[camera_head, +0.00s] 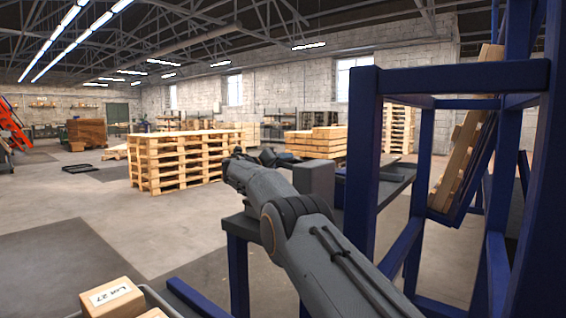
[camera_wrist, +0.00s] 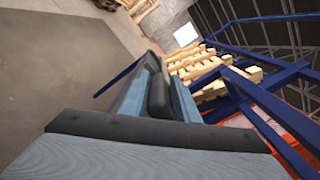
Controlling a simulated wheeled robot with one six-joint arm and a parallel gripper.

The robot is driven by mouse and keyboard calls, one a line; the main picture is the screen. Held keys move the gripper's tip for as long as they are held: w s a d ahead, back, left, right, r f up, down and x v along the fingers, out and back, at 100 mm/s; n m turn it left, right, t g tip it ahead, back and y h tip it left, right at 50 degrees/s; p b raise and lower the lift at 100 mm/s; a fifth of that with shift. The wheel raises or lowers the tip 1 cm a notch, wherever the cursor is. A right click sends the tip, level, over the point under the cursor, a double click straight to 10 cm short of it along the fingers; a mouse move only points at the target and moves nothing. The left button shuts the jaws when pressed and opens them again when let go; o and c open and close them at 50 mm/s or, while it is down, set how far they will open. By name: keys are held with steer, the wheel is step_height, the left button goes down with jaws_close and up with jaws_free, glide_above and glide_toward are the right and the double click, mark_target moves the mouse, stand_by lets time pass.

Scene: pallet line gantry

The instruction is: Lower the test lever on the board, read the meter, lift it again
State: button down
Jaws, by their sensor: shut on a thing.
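My gripper (camera_wrist: 158,85) shows in the wrist view as two blue-grey fingers. They are closed on a dark, rounded piece (camera_wrist: 158,98). I cannot tell whether this piece is the test lever. In the head view my arm reaches forward from the lower right, and its far end is small, dark and partly hidden by the arm itself. A plain grey box (camera_head: 315,183) stands just right of the arm. I cannot make out the board, the meter or its reading in either view.
A blue frame (camera_head: 362,150) stands close on the right, with a leaning pallet (camera_head: 463,150) inside. A pallet stack (camera_head: 175,162) stands beyond the arm, with more pallets (camera_head: 316,143) behind. A labelled carton (camera_head: 112,298) is at the lower left. Open floor lies left.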

steer(key=c, duration=1.7)
jaws_free()
steer(key=shift+d, duration=0.55)
steer(key=shift+o, duration=0.7)
steer(key=shift+d, duration=0.15)
steer(key=shift+a+r, duration=0.1)
steer(key=shift+a, duration=0.1)
steer(key=shift+s+a+r, duration=0.1)
steer(key=shift+a, duration=0.25)
steer(key=shift+s+a+p, duration=0.3)
steer(key=shift+s, duration=0.05)
steer(key=p+v, duration=0.1)
steer(key=v, duration=0.5)
steer(key=shift+s+a+p, duration=0.25)
steer(key=shift+s+p, duration=0.05)
steer(key=shift+p, duration=0.1)
